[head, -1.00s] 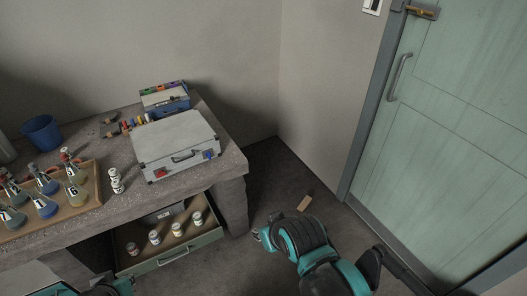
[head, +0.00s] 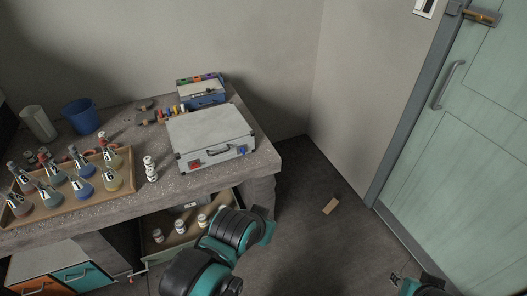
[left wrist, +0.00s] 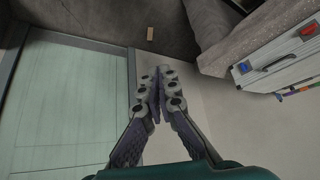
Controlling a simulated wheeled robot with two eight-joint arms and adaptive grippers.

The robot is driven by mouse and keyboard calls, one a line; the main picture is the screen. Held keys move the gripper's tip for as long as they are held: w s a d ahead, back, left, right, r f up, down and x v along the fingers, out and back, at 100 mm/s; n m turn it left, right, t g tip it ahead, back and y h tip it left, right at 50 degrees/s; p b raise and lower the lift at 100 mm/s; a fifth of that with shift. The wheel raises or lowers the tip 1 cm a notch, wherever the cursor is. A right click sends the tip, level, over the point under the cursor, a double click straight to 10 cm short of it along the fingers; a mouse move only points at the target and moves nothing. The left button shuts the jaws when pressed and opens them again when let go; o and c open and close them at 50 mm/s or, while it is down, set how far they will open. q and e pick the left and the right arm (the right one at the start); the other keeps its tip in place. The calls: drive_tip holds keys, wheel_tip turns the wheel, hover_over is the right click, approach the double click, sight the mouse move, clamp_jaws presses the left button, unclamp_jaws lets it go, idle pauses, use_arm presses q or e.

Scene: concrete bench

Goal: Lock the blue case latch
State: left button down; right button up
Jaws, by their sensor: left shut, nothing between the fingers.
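The case (head: 212,128) is a closed pale box on the right part of the bench. Its front has a blue latch (head: 242,149) at right, a red latch (head: 196,164) at left and a dark handle between. In the left wrist view the case (left wrist: 285,68) appears upside down at right, with the blue latch (left wrist: 244,68) beside the fingers, apart from them. Whether the blue latch is fastened is too small to tell. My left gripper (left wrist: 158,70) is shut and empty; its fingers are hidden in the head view. My right gripper (head: 397,280) barely shows at bottom right.
A tray (head: 62,207) of flasks, white jars (head: 150,170), a blue bucket (head: 80,115) and a small blue case (head: 203,100) stand on the bench (head: 215,178). An open drawer with jars is below. A door (head: 455,150) is at right; a wooden block (head: 330,205) lies on the floor.

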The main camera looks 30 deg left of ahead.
use_arm(q)
drive_tip(key=w+a+m+y+p, duration=0.1)
drive_tip(key=w+a+y, duration=0.25)
drive_tip(key=w, duration=0.55)
drive_tip(key=w+a+r+m+g+y+p, duration=0.15)
drive_tip(key=w+a, duration=0.35)
drive_tip(key=w, duration=0.5)
drive_tip(key=w+a+f+m+t+y, duration=0.1)
drive_tip(key=w+a+y, duration=0.25)
drive_tip(key=w, duration=0.55)
drive_tip(key=w+a+f+y+p, duration=0.1)
drive_tip(key=w+a+f+y, duration=0.25)
drive_tip(key=w+f, duration=0.5)
drive_tip(key=f+y, duration=0.1)
drive_tip(key=f, duration=0.2)
drive_tip(key=f+m+y, duration=0.1)
drive_tip(key=f+y, duration=0.1)
drive_tip(key=f, duration=0.1)
drive_tip(key=f+y+p, duration=0.1)
drive_tip(key=f, duration=0.2)
drive_tip(key=shift+w+d+f, duration=0.15)
drive_tip(key=shift+w+d, duration=0.2)
drive_tip(key=shift+d, duration=0.05)
drive_tip(key=shift+a, duration=0.15)
